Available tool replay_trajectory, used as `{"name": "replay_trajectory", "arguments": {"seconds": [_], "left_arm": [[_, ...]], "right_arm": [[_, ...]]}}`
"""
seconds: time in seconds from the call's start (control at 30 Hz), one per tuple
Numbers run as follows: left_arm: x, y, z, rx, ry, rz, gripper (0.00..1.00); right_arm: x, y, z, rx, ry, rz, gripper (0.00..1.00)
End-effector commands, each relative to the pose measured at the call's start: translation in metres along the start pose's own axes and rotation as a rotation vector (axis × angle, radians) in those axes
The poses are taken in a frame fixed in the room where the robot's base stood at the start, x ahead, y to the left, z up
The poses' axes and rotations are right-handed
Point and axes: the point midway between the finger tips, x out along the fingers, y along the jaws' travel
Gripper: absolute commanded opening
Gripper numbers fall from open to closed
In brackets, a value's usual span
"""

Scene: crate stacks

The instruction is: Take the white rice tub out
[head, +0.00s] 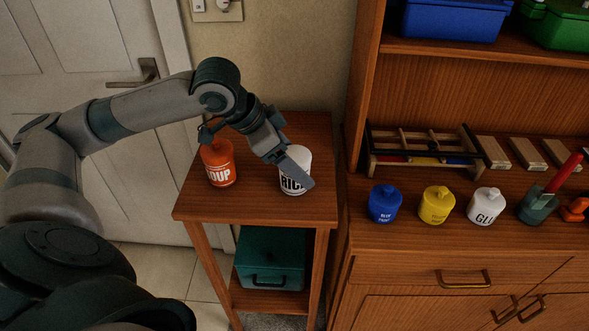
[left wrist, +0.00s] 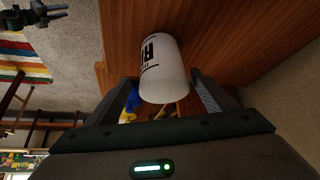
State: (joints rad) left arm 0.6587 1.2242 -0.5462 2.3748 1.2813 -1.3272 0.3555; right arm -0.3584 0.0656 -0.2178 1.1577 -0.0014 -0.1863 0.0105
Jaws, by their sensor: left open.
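The white rice tub (head: 297,180) stands upright on the small wooden side table (head: 255,207). Part of its label is hidden behind my left gripper (head: 290,168) in the head view. In the left wrist view the tub (left wrist: 163,70) lies in front of the open fingers, its near end reaching the gap between them. My left gripper (left wrist: 165,98) is open, and I cannot tell whether a finger touches the tub.
An orange soup tub (head: 218,163) stands left of the rice tub on the same table. A teal box (head: 270,262) sits on the lower shelf. The wooden cabinet (head: 420,238) at right holds blue (head: 385,204), yellow (head: 437,205) and white glue (head: 485,207) pots.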

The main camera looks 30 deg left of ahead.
Motion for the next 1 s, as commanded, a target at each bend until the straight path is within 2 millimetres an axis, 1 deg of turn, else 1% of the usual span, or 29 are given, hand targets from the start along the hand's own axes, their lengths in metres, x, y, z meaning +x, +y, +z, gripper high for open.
{"name": "replay_trajectory", "arguments": {"seconds": [0.17, 0.4, 0.53, 0.63, 1.0], "left_arm": [[0.009, -0.001, 0.001, -0.001, -0.001, 0.002, 0.77], [0.038, -0.005, 0.004, -0.001, 0.0, 0.003, 0.77], [0.049, -0.005, 0.004, 0.0, 0.0, 0.001, 0.77], [0.052, -0.005, 0.004, 0.0, 0.0, 0.001, 0.77], [0.052, -0.005, 0.004, 0.001, 0.0, 0.0, 0.77]], "right_arm": [[-0.001, 0.0, -0.002, 0.0, 0.004, 0.0, 0.31], [-0.002, -0.002, -0.005, -0.002, 0.026, -0.003, 0.31], [-0.002, -0.004, -0.003, -0.002, 0.027, -0.005, 0.31], [-0.002, -0.005, -0.004, -0.002, 0.029, -0.006, 0.31], [-0.001, -0.004, -0.008, -0.002, 0.036, -0.006, 0.31]]}}
